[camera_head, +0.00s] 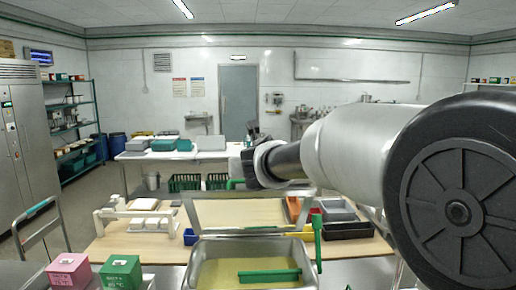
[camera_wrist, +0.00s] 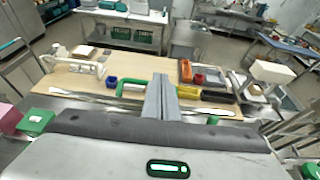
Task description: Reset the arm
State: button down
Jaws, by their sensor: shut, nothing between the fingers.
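My gripper (camera_wrist: 161,98) shows in the wrist view, its two grey fingers together with nothing between them. It is held in the air above the wooden work table (camera_wrist: 75,78). A green handle (camera_wrist: 128,88) shows just behind and left of the fingers, apart from them as far as I can tell. In the head view my arm reaches in from the right, and its far end hangs over the middle of the table; the fingers cannot be made out there.
A steel tray (camera_head: 197,270) with yellowish content and a green bar (camera_head: 270,276) stands in front. Pink (camera_head: 68,270) and green (camera_head: 121,271) boxes are at front left. A white rack (camera_head: 135,213) and coloured bins (camera_head: 346,230) stand on the table. Air above it is mostly clear.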

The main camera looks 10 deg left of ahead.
notch_tip(320, 180, up, 6)
jog(key=s+d+f+m+g+h, duration=0.2)
jog(key=s+d+f+m, duration=0.1)
jog(key=s+d+m, duration=0.65)
jog(key=s+d+f+m+g+h, duration=0.1)
jog(key=s+d+f+m+h, duration=0.15)
jog(key=s+d+m, duration=0.65)
jog(key=s+d+f+m+g, duration=0.1)
jog(key=s+d+f+m, duration=0.2)
jog(key=s+m, duration=0.3)
jog(key=s+d+f+m+g+y, duration=0.1)
jog(key=s+d+f+m+g, duration=0.1)
jog(key=s+f+m, duration=0.4)
jog(key=s+d+f+m+g, duration=0.2)
jog(key=s+d+f+m, duration=0.2)
jog(key=s+m, duration=0.2)
jog(key=shift+s+f+m, duration=0.2)
jog(key=shift+s+m, duration=0.15)
jog(key=shift+m, duration=0.8)
